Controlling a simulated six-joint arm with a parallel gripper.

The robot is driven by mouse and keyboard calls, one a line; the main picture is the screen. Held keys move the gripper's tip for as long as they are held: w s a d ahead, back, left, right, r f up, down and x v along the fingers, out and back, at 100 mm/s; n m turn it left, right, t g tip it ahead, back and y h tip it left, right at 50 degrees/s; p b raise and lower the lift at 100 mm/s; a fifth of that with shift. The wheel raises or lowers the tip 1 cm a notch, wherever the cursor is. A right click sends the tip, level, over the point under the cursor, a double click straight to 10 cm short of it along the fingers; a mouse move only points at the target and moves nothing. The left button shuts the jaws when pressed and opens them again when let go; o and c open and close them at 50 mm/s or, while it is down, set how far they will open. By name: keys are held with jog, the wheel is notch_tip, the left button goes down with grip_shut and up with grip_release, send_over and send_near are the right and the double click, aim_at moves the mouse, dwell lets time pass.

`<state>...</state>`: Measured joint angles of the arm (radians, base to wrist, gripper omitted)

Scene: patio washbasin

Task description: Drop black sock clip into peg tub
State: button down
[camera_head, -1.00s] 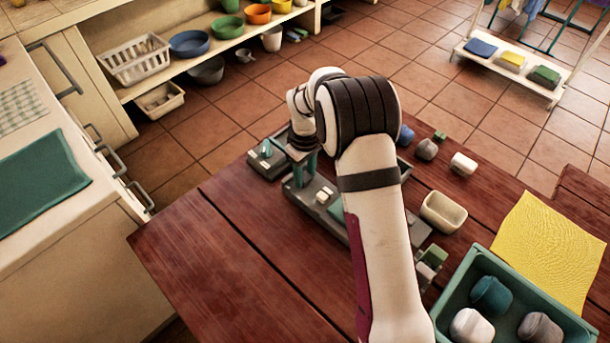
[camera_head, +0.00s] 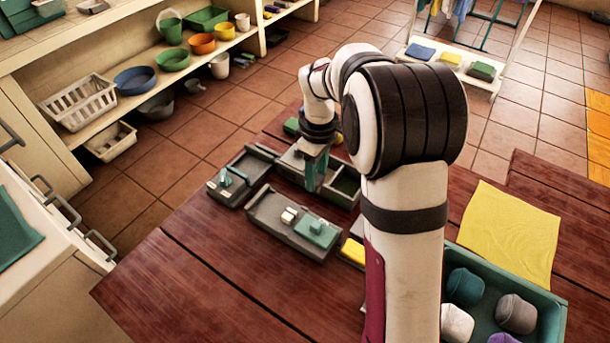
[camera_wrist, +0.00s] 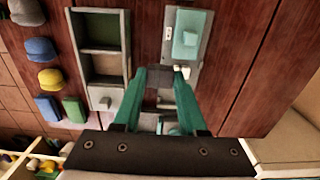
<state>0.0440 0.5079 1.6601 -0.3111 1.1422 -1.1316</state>
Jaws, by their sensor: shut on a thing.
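My gripper (camera_head: 311,188) has teal fingers and points down over the table, beside the grey two-compartment tray. In the wrist view its fingertips (camera_wrist: 164,78) are closed on a small dark piece (camera_wrist: 165,77), which looks like the black sock clip; it is mostly hidden in the head view. A grey tray with a teal block also shows in the wrist view (camera_wrist: 190,38), near the fingertips, and in the head view (camera_head: 268,212). The two-compartment tray (camera_wrist: 127,45) lies left of the fingers. I cannot tell which container is the peg tub.
Another small grey tray (camera_head: 215,193) with a teal piece stands at the left. A teal bin (camera_head: 548,300) of rounded bundles and a yellow cloth (camera_head: 510,232) are at the right. Several coloured pieces, one blue (camera_wrist: 40,50), line the table beyond the trays. The front left table is bare.

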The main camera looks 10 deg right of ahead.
jog(key=s+d+r, duration=0.1)
jog(key=s+d, duration=0.2)
jog(key=d, duration=0.8)
jog(key=s+d+r, duration=0.1)
jog(key=s+d, duration=0.1)
jog(key=d, duration=1)
notch_tip(320, 180, down, 6)
jog(key=shift+s+d+f, duration=0.15)
jog(key=shift+s+d, duration=0.1)
jog(key=shift+d, duration=0.15)
jog(key=shift+c, duration=1.9)
grip_release()
